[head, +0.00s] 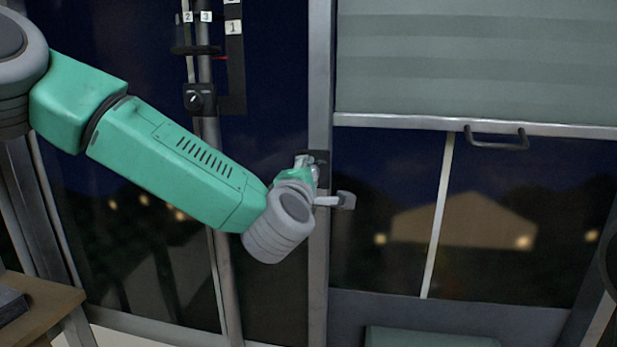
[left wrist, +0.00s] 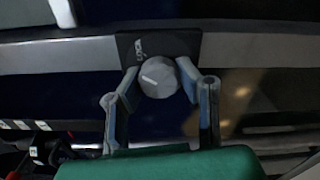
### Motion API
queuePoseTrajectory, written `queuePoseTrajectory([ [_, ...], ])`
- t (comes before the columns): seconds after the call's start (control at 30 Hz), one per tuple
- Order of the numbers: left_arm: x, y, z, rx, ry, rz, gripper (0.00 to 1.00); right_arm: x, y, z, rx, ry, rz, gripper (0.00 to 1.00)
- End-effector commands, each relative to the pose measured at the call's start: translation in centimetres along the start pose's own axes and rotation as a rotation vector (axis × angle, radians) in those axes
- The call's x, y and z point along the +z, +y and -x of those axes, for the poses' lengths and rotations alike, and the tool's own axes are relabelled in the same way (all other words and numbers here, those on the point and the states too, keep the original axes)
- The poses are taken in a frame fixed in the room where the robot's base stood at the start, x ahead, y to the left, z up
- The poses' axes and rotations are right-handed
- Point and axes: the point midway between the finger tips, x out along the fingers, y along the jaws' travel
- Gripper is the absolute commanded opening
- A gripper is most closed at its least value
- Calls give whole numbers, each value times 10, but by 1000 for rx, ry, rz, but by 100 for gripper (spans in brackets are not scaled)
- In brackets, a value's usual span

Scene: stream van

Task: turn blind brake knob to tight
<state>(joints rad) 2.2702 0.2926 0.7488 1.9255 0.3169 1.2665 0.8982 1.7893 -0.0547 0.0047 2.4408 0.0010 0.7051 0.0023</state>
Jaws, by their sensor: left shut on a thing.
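A round grey knob (left wrist: 158,77) with a pale pointer line sits on a black plate (left wrist: 135,43) with small white lettering, too blurred to read. The plate (head: 322,156) is on the upright metal window post beside the blind. My left gripper (head: 323,181) is at this post, and its fingers are closed on the knob's two sides. In the left wrist view the fingers (left wrist: 160,84) flank the knob, with its face showing between them. In the head view the gripper mostly hides the knob. My right gripper is not in view.
A pale blind (head: 475,65) with a bottom bar and handle (head: 497,141) hangs partway down at right. Another black knob (head: 199,99) sits on a pole at left, below a numbered scale (head: 233,28). A wooden table (head: 45,315) stands at lower left.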

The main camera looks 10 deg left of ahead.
Motion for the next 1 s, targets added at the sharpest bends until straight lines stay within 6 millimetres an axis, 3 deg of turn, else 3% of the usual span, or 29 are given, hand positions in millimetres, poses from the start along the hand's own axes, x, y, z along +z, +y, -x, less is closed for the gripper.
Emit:
queuePoseTrajectory([
  [0.4, 0, -5, 1, -11, -3, -182, 0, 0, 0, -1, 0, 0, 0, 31],
  [0.93, 0, -7, 1, -16, -5, -206, 0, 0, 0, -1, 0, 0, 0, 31],
  [0.97, 0, -7, 1, -16, -5, -206, 33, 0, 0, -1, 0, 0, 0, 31],
  [1.0, 0, -7, 2, -16, -5, -206, 47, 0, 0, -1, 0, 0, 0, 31],
])
